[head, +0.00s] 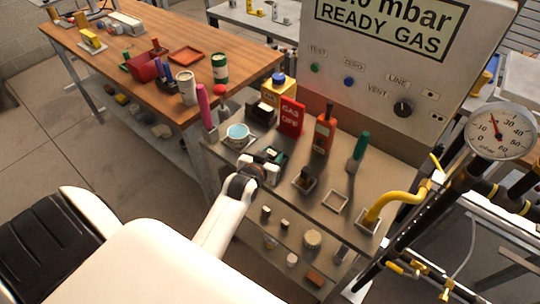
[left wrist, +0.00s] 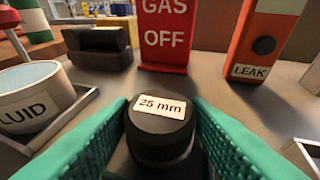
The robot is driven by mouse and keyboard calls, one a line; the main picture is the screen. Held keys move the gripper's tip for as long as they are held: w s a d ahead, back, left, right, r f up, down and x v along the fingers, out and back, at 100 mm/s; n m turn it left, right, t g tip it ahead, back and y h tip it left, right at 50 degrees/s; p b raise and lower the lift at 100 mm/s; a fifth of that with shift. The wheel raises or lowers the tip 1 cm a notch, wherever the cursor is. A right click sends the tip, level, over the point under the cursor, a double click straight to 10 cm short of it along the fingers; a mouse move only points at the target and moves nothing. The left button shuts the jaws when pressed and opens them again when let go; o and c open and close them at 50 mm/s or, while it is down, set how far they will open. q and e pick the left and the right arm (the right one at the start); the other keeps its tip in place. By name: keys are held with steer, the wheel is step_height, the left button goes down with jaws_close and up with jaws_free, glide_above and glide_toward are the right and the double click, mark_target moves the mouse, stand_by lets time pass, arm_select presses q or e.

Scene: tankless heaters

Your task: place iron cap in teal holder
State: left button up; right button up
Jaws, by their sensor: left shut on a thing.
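No holder is clearly teal. The cup (head: 238,131) has a pale teal inside and stands in a square tray; it also shows in the left wrist view (left wrist: 30,95). My right gripper is not in view.
A dark block (left wrist: 98,45) is behind the cup. An empty square frame (head: 335,201) lies to the right, near a yellow pipe (head: 385,203).

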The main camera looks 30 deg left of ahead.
arm_select(q)
steer(key=shift+f, duration=0.15)
steer(key=o, duration=1.1)
steer(key=shift+c, duration=0.2)
steer(key=shift+s+r, duration=0.1)
steer(key=shift+r, duration=0.1)
steer(key=v, duration=1.1)
steer(key=shift+s+r+b, duration=0.2)
steer(key=shift+s+b, duration=0.15)
steer(key=shift+d, duration=0.1)
